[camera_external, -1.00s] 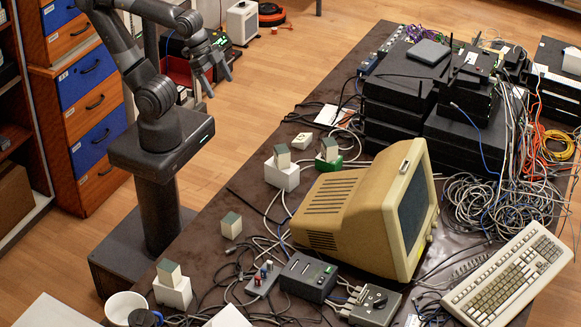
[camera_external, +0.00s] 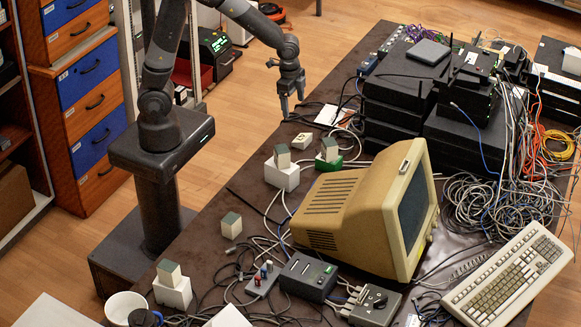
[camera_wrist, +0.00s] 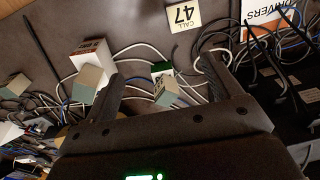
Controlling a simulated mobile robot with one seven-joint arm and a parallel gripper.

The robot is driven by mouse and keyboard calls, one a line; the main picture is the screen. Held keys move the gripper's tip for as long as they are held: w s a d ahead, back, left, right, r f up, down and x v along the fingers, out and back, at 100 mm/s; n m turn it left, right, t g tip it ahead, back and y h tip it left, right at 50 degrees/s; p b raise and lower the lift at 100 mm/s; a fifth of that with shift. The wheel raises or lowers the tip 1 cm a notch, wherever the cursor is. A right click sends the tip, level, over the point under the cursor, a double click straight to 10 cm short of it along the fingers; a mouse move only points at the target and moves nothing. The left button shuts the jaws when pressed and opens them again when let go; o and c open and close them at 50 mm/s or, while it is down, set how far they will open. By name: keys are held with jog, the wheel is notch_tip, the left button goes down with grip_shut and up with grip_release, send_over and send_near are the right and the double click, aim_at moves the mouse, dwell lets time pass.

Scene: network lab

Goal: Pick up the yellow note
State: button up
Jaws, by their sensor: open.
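The yellow note (camera_wrist: 183,16) is a pale yellow card reading "CALL 47", at the top of the wrist view. In the external view the note (camera_external: 302,141) lies on the brown table near its far left edge. My gripper (camera_external: 292,106) is pointing down above the table edge, a little up and left of the note in the picture. In the wrist view my gripper (camera_wrist: 163,80) has its two fingers spread with nothing held between them; the note is beyond the fingertips, apart from them.
A white-and-orange "DRIVERS" sheet (camera_wrist: 262,18) lies beside the note. Black network boxes (camera_external: 396,95) and a beige monitor (camera_external: 345,215) are to the right.

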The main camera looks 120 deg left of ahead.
jog(key=a+f, duration=0.5)
jog(key=f, duration=0.1)
send_over(303, 137)
jog(key=d, duration=0.1)
jog(key=shift+g+h, duration=0.3)
jog(key=shift+g, duration=0.1)
jog(key=f, duration=0.6)
jog(key=shift+s, duration=0.4)
jog(key=shift+w+a+f, duration=0.1)
jog(key=shift+w+f, duration=0.05)
jog(key=shift+f, duration=0.7)
jog(key=shift+w+a+f, duration=0.15)
jog(key=shift+f, duration=0.65)
jog(key=shift+w+a+f, duration=0.1)
jog(key=shift+w+f, duration=0.05)
jog(key=shift+f, duration=0.7)
jog(key=c, duration=1.1)
jog(key=shift+r, duration=0.1)
